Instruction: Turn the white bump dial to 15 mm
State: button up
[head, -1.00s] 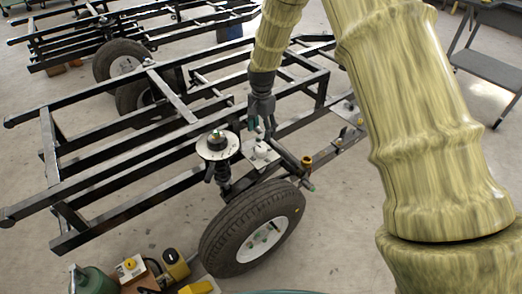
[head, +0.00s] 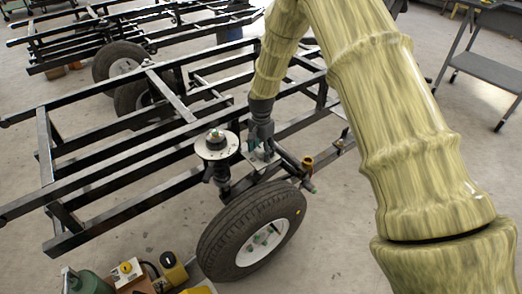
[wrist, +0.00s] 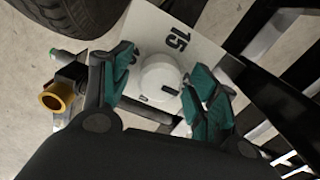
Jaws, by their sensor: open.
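The white dial (wrist: 160,76) is a round knob on a white plate (wrist: 196,46) printed with a black 15. A short dark mark shows on the knob, on the side away from the 15. My gripper (wrist: 160,82) is open, with its green-padded fingers on either side of the dial. A gap shows at the left finger; I cannot tell whether the right finger touches. In the head view my gripper (head: 262,148) is low over the plate and hides most of the dial.
A spring unit with a round white scale (head: 215,146) stands just left of my gripper. A wheel (head: 215,240) is in front. A brass-coloured fitting (wrist: 55,97) lies left of my fingers.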

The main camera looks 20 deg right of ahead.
jog(key=c, duration=1)
